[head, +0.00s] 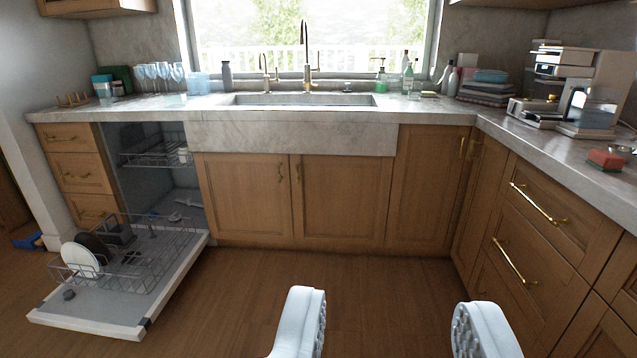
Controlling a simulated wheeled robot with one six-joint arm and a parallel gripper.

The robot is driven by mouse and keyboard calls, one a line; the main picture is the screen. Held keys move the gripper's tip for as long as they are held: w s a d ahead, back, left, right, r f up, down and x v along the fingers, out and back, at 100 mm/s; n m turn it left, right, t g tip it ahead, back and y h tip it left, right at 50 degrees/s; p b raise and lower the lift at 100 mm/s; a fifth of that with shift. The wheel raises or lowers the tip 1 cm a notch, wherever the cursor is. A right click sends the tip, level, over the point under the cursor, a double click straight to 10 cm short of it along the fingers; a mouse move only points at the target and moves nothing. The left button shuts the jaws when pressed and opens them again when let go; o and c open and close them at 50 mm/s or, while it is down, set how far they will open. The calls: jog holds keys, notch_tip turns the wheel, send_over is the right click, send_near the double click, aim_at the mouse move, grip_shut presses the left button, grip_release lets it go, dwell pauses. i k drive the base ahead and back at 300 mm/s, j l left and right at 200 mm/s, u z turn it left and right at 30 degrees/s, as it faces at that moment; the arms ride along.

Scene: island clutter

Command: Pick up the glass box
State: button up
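A pale blue, see-through box (197,84) stands on the back counter, left of the sink, between several stemmed glasses and a grey bottle. It looks like the glass box, but it is small and far off. My gripper (390,300) is at the bottom of the view, with its two white fingers wide apart and only floor between them. It is low in front of the cabinets and far from the box.
An open dishwasher door (95,313) with a pulled-out rack (130,255) juts over the floor at left. The stone counter (150,108) holds stemmed glasses (160,75) and a grey bottle (226,75). A coffee machine (570,85) stands at right. The middle floor is clear.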

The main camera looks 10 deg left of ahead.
aim_at(170, 101)
jog(key=i+u, duration=0.2)
jog(key=i, duration=0.65)
jog(key=i+l+u, duration=0.15)
jog(key=i, duration=0.65)
jog(key=i+j+u, duration=0.1)
jog(key=i+u, duration=0.3)
jog(key=i, duration=0.5)
jog(key=i+l+u, duration=0.2)
jog(key=i+u, duration=0.2)
jog(key=i, duration=0.45)
jog(key=i+j+z, duration=0.15)
jog(key=i, duration=0.35)
jog(key=i+j+z, duration=0.1)
jog(key=i, duration=0.4)
jog(key=i+j+z, duration=0.15)
jog(key=i+j, duration=0.2)
jog(key=i, duration=0.1)
